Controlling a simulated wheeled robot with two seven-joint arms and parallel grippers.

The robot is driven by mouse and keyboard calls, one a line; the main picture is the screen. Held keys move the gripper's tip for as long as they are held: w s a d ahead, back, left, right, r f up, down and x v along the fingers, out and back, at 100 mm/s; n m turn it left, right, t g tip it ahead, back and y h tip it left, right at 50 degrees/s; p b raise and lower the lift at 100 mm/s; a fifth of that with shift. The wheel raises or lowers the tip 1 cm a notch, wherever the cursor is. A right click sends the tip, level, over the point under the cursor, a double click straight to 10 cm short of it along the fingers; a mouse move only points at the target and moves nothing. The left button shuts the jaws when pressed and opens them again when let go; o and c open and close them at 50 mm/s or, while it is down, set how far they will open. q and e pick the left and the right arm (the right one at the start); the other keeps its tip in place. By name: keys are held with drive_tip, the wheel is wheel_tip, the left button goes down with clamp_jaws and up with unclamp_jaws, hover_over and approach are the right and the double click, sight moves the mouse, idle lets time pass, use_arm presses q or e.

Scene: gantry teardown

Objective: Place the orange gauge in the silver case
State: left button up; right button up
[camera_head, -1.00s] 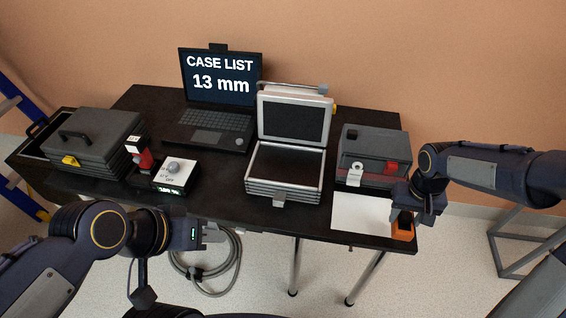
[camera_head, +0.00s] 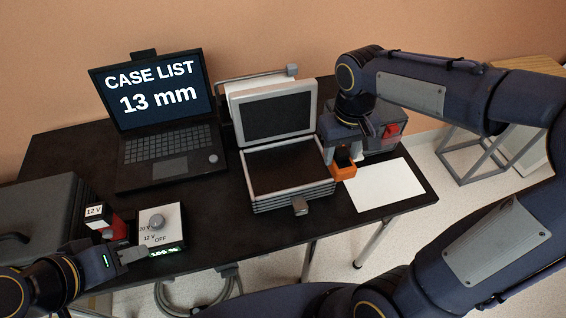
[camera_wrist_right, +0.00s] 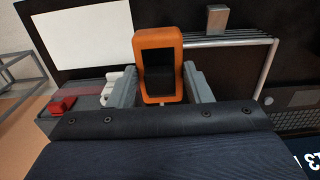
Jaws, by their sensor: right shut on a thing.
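The orange gauge (camera_head: 345,171) has a dark face and is held by my right gripper (camera_head: 343,150) beside the right edge of the silver case. In the right wrist view the gauge (camera_wrist_right: 160,45) sits between the two grey fingers of the right gripper (camera_wrist_right: 162,85). The silver case (camera_head: 292,194) stands open on the table, lid raised, with an empty dark interior. It shows partly in the right wrist view, at the right. My left gripper (camera_head: 128,252) is at the table's front left, by the power supply; its finger opening is not clear.
A laptop (camera_head: 165,140) reading "CASE LIST 13 mm" stands at the back left. A white power supply (camera_head: 160,225), a red-and-black battery (camera_head: 112,228) and a dark case (camera_head: 40,215) are at the left. A white sheet (camera_head: 390,187) lies bare at the right. A grey-red box (camera_head: 385,140) stands behind it.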

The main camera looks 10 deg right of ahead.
drive_tip(key=w+a+f, duration=0.2)
drive_tip(key=a+f, duration=0.1)
drive_tip(key=w+a+f, duration=0.6)
drive_tip(key=shift+a, duration=0.35)
drive_tip(key=shift+a+f, duration=0.15)
drive_tip(key=shift+f, duration=0.05)
drive_tip(key=shift+w+f, duration=0.1)
drive_tip(key=shift+f, duration=1.45)
drive_tip(key=shift+f, duration=0.2)
drive_tip(key=o, duration=1.1)
drive_tip(key=shift+r, duration=0.1)
